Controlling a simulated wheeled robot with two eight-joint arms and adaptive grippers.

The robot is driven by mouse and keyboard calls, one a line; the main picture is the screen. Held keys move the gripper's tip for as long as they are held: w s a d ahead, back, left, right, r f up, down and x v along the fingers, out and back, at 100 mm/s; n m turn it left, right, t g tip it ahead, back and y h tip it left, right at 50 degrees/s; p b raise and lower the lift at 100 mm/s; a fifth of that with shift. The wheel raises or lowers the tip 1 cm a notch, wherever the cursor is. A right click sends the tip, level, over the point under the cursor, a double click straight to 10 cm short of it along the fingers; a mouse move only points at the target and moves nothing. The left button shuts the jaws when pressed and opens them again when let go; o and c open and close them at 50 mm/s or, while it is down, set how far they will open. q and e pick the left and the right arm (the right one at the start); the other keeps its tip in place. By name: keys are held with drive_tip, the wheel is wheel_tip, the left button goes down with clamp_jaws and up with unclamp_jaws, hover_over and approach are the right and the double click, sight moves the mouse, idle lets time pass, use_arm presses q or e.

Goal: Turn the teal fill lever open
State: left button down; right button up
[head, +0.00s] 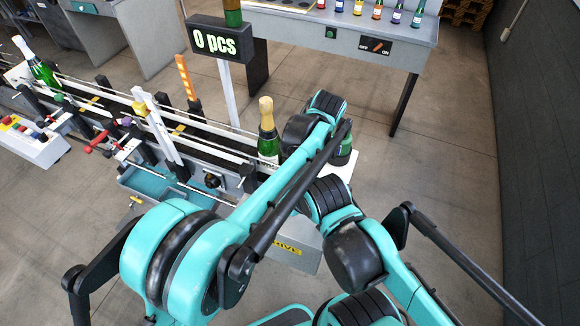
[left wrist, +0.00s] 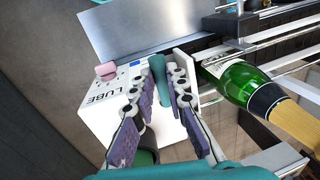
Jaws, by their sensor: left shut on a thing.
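In the left wrist view the teal fill lever (left wrist: 157,68) stands up from a white box (left wrist: 97,125) marked LUBE. My left gripper (left wrist: 166,76) has its two fingertips on either side of the lever and is shut on it. The lever's lower end is partly hidden by the fingers. In the head view my left arm reaches over the end of the line and hides both the lever and the gripper. My right arm's links show at the lower right of the head view, but its gripper does not.
A green bottle with gold foil (head: 267,130) stands beside my left arm; it also shows close to the gripper in the left wrist view (left wrist: 238,84). A pink knob (left wrist: 106,70) is on the white box. A counter sign reading 0 pcs (head: 216,41) stands behind.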

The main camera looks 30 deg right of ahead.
use_arm(q)
drive_tip(key=shift+d, duration=0.1)
idle(0.5)
drive_tip(key=c, duration=1.5)
unclamp_jaws()
drive_tip(key=shift+r, duration=0.1)
wheel_tip(320, 180, up, 12)
drive_tip(key=s+d, duration=0.1)
drive_tip(key=s, duration=0.1)
drive_tip(key=shift+d, duration=0.25)
drive_tip(key=shift+f, duration=0.2)
